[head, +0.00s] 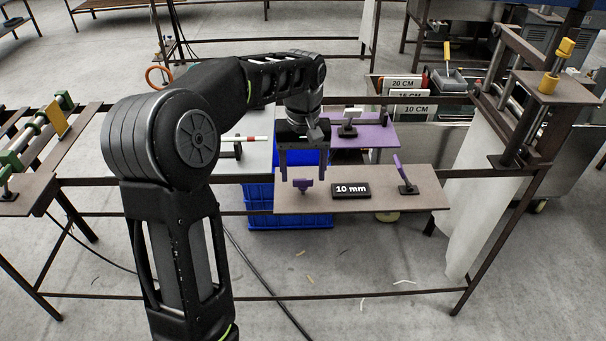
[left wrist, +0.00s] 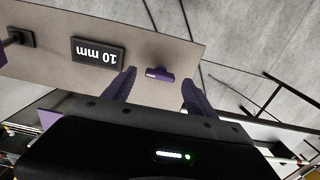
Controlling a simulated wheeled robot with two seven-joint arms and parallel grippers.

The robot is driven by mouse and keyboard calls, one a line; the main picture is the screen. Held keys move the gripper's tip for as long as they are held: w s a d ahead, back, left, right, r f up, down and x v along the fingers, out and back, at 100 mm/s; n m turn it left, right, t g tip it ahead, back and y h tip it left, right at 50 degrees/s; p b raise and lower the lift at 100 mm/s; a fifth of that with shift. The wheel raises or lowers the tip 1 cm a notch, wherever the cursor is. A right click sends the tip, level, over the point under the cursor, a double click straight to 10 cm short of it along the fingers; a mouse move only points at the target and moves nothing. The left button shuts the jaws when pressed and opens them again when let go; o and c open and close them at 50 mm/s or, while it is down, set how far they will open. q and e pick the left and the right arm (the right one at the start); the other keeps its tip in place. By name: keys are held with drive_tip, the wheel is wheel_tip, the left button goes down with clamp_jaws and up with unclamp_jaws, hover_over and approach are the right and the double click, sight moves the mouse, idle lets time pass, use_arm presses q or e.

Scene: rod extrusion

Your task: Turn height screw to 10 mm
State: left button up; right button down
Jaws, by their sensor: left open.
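The height screw is a small purple T-shaped knob (head: 303,185) at the left end of a brown board (head: 430,201). A black "10 mm" sign (head: 351,190) sits to its right on the board. My left gripper (head: 304,174) is open with its fingers pointing down, above and around the knob in the head view. In the left wrist view the knob (left wrist: 157,73) shows beyond and between the two purple fingers (left wrist: 158,100), with nothing held. Whether the fingers touch the knob is not clear; they look apart from it. My right gripper is not in view.
A purple lever (head: 402,172) on a black base stands at the board's right. Behind is a purple plate (head: 378,135) with a black clamp. A blue crate (head: 262,207) is below. Signs for 20, 15 and 10 CM (head: 404,96) stand at the back right.

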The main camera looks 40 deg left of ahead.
sight(303, 179)
use_arm(q)
wheel_tip(303, 179, up, 6)
drive_tip(key=shift+r, duration=0.15)
idle(0.6)
